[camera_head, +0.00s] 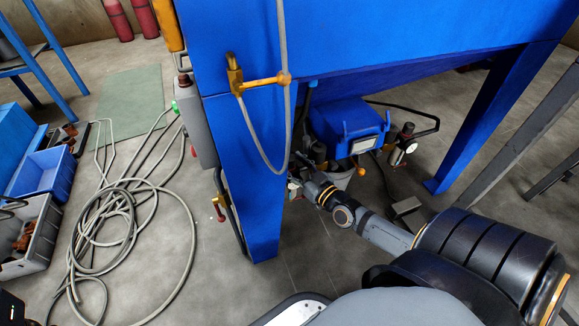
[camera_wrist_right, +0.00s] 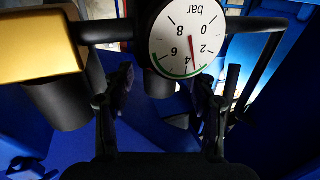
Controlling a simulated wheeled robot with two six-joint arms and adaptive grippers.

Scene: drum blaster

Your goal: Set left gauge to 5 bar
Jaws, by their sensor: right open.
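A round white gauge (camera_wrist_right: 187,38) marked "bar" fills the top centre of the right wrist view, upside down. Its red needle points between 2 and 4, and a green arc runs along part of the rim. A dark cylindrical part (camera_wrist_right: 160,84) shows just below the gauge. My right gripper (camera_wrist_right: 163,88) is open, with its two dark fingers apart on either side of this part. In the head view my right gripper (camera_head: 298,182) reaches under the blue machine, and this gauge cannot be made out there. My left gripper is not in view.
The blue machine (camera_head: 240,150) has a leg close left of my right gripper. A blue box-like unit (camera_head: 347,125) and another white-faced gauge (camera_head: 410,147) are behind it. A brass-coloured block (camera_wrist_right: 40,47) is at the wrist view's upper left. Coiled hoses (camera_head: 105,220) lie left.

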